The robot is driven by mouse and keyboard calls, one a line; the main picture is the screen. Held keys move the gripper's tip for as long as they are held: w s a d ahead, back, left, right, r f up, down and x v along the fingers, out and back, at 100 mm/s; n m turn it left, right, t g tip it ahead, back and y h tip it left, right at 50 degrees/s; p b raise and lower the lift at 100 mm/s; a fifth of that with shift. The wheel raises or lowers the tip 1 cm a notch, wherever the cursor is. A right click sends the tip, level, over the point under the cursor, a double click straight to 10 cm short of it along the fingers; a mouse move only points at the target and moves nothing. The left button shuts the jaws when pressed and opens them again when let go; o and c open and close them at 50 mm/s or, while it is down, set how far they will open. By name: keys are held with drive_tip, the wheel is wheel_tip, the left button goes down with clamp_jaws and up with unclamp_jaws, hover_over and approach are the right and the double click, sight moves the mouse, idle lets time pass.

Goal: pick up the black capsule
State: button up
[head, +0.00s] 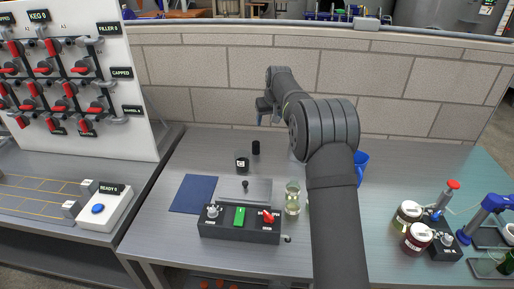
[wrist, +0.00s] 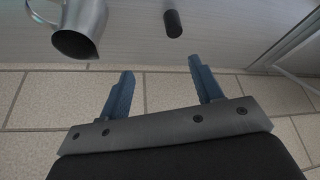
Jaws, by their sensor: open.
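The black capsule (head: 256,147) is a small dark cylinder standing on the grey table, toward the back near the brick wall. In the wrist view the capsule (wrist: 173,23) shows at the top, beyond the fingertips and between their lines. My gripper (head: 264,108) is above and behind the capsule in the head view, apart from it. In the wrist view my gripper (wrist: 160,80) has its two blue fingers spread with nothing between them.
A metal pitcher (wrist: 80,25) is near the capsule in the wrist view. A blue mug (head: 361,162) is partly hidden by my arm.

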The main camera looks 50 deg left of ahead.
drive_tip(key=s+a+f, duration=0.1)
drive_tip(key=s+a, duration=0.1)
hover_over(256, 143)
drive_tip(key=d, duration=0.2)
drive_tip(key=f, duration=0.6)
drive_tip(key=s+f, duration=0.1)
drive_tip(key=f, duration=0.3)
drive_tip(key=shift+x, duration=3.1)
drive_tip(key=shift+w, duration=0.15)
drive_tip(key=shift+c, duration=0.3)
drive_tip(key=c, duration=0.6)
